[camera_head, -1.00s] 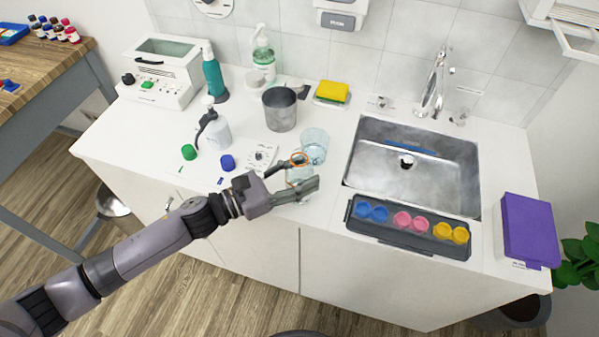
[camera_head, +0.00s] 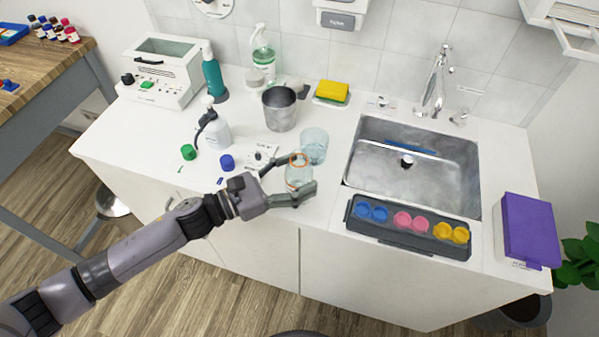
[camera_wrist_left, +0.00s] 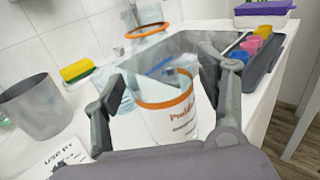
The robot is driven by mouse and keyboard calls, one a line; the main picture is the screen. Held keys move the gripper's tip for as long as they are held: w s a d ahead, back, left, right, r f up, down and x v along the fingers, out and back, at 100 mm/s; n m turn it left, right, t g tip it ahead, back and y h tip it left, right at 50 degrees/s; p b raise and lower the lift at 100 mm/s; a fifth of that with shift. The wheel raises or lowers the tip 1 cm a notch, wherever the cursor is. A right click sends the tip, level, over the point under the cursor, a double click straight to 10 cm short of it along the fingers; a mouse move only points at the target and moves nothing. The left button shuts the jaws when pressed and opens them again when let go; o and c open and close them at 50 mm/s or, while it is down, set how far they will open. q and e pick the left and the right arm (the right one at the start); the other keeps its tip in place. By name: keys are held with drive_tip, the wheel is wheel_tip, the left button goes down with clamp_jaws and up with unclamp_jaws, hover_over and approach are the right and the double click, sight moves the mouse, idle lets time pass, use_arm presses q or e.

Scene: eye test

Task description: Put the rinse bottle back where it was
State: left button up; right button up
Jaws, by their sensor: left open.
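A clear container with an orange rim (camera_head: 298,178) stands upright on the white counter, left of the sink. In the left wrist view the container (camera_wrist_left: 178,122) has an orange band and printed lettering. My left gripper (camera_head: 299,174) is open, with one finger on each side of it; whether a finger touches it I cannot tell. The open fingers (camera_wrist_left: 163,95) also flank it in the left wrist view. A white bottle with a dark handle (camera_head: 216,133) stands further left on the counter. I cannot tell for certain which is the rinse bottle. My right gripper is not in view.
A clear beaker (camera_head: 314,143) stands close behind the container. A grey metal cup (camera_head: 280,112), a blue cap (camera_head: 227,162) and a green cap (camera_head: 188,152) are nearby. A dark tray of coloured cups (camera_head: 390,232) lies before the sink (camera_head: 405,180).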

use_arm(q)
drive_tip(key=b+v, duration=0.3)
drive_tip(key=v, duration=0.8)
drive_tip(key=shift+s+a+f, duration=0.1)
drive_tip(key=shift+s+a, duration=0.05)
